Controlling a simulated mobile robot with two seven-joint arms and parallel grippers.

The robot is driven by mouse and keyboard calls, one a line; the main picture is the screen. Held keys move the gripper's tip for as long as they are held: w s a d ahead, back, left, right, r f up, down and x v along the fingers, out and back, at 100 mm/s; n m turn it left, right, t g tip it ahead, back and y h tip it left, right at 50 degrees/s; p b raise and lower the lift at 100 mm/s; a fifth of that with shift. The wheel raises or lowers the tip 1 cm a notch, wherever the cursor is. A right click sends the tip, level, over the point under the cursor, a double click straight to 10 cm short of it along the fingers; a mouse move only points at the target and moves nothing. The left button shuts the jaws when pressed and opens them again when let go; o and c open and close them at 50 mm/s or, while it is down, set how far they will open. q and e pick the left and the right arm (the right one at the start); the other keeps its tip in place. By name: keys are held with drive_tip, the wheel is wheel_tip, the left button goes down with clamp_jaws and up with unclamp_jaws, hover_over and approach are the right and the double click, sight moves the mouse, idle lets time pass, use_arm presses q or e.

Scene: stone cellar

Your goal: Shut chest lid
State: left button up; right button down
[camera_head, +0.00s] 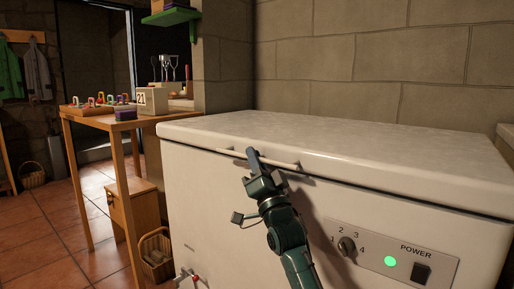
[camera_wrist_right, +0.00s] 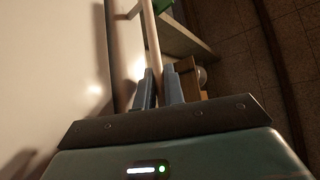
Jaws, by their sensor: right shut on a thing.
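A white chest freezer (camera_head: 230,185) fills the middle and right of the head view. Its lid (camera_head: 340,140) lies flat on the body, with a dark seam line along the front. A pale bar handle (camera_head: 287,163) runs along the lid's front edge. My right gripper (camera_head: 253,158) is at this handle, shut on it. In the right wrist view the handle bar (camera_wrist_right: 152,45) passes between the two fingers (camera_wrist_right: 159,88). My left gripper is in neither view.
The freezer front has a dial (camera_head: 346,246), a green light (camera_head: 390,262) and a power switch (camera_head: 422,273). A wooden table (camera_head: 95,118) with small items stands at left. Baskets (camera_head: 157,255) sit on the tiled floor. A green shelf (camera_head: 170,17) hangs on the wall.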

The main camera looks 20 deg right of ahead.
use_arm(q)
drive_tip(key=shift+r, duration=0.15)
use_arm(e)
drive_tip(key=shift+w+f, duration=0.1)
drive_tip(key=shift+f, duration=0.45)
drive_tip(key=c, duration=1.6)
unclamp_jaws()
drive_tip(key=shift+f, duration=0.1)
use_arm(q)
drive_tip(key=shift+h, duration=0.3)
use_arm(e)
drive_tip(key=shift+o, duration=0.5)
drive_tip(key=shift+r, duration=0.2)
drive_tip(key=shift+s+f, duration=0.15)
drive_tip(key=shift+s, duration=0.15)
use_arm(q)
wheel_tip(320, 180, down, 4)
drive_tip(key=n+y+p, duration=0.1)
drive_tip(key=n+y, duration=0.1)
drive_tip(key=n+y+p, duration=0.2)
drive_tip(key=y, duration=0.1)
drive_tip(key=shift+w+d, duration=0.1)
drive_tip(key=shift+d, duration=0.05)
use_arm(e)
drive_tip(key=v, duration=1.2)
drive_tip(key=shift+s+f, duration=0.25)
drive_tip(key=shift+s, duration=0.05)
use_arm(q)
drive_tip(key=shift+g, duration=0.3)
